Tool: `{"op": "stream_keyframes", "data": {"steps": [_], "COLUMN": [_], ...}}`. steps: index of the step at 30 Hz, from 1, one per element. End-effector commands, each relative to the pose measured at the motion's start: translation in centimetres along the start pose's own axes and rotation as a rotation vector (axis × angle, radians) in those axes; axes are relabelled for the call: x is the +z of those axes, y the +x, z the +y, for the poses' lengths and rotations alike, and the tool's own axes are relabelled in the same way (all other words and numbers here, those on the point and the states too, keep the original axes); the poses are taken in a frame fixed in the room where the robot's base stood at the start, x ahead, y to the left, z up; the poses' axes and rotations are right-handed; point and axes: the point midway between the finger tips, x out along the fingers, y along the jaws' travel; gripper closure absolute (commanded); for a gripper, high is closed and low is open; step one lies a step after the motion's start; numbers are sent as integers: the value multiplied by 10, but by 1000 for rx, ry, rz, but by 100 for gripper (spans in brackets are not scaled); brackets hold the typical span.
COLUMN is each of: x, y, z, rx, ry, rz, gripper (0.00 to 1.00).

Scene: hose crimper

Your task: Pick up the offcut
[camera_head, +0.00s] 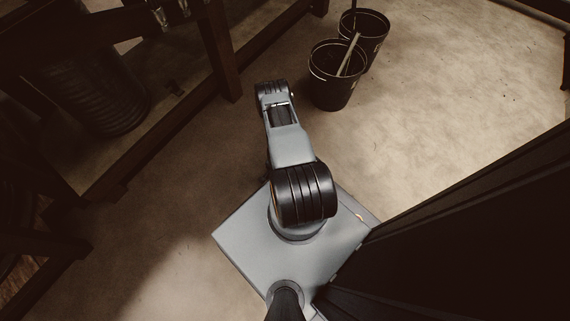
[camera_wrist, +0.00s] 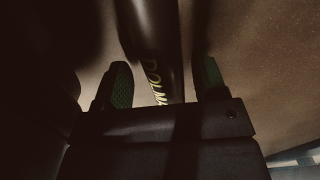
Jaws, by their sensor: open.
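In the wrist view, a dark, hose-like piece with yellow lettering (camera_wrist: 152,45), which looks like the offcut, runs down between the fingers of my gripper (camera_wrist: 164,75). The two fingers have green textured pads and stand apart, one on each side of the piece. A gap shows on either side, and I see no clear contact. The lower end of the piece is hidden behind the gripper body, and its upper end runs out of the picture. In the head view my arm hides the gripper, and I cannot make out this piece there.
Two dark buckets (camera_head: 331,92) stand on the floor beyond my arm, with a pale rod (camera_head: 350,54) leaning in the nearer one. A dark wooden frame (camera_head: 218,45) stands at the left. A large dark panel (camera_head: 480,240) is close at the right. Floor (camera_head: 460,95) is clear at upper right.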

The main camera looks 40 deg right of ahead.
Motion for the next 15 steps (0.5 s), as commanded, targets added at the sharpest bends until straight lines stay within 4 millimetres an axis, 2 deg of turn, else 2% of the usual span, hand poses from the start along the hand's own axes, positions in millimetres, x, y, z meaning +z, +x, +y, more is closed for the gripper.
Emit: {"op": "stream_keyframes", "data": {"steps": [2, 9, 15], "x": [0, 0, 0], "y": [10, 10, 10], "z": [0, 0, 0], "rx": [1, 0, 0], "ry": [0, 0, -1], "rz": [-1, -1, -1], "gripper": [35, 35, 54]}}
